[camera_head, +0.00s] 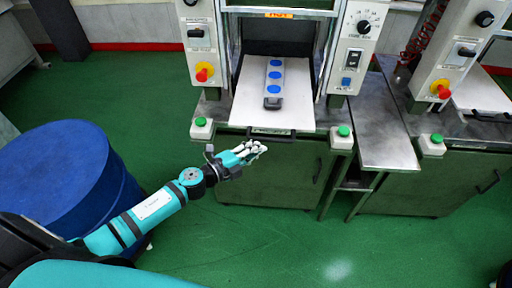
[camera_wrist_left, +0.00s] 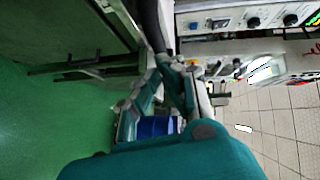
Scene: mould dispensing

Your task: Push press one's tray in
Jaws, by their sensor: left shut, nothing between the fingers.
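Press one's tray (camera_head: 248,98) is the white plate in the open front of the middle press (camera_head: 275,45). It sticks out toward me, with a dark handle (camera_head: 270,135) on its front edge. A grey mould with blue round tops (camera_head: 274,77) lies on it, lengthwise. My left gripper (camera_head: 258,148) is shut and empty, just below and in front of the handle, slightly left of its middle. I cannot tell whether it touches the handle. In the left wrist view the teal gripper fingers (camera_wrist_left: 172,85) fill the middle. My right gripper is not in view.
Green buttons stand at both front corners, left (camera_head: 200,121) and right (camera_head: 344,131). A bare metal side table (camera_head: 385,135) is to the right, then a second press with a white tray (camera_head: 485,95). A blue drum (camera_head: 60,170) stands at the left. The green floor in front is clear.

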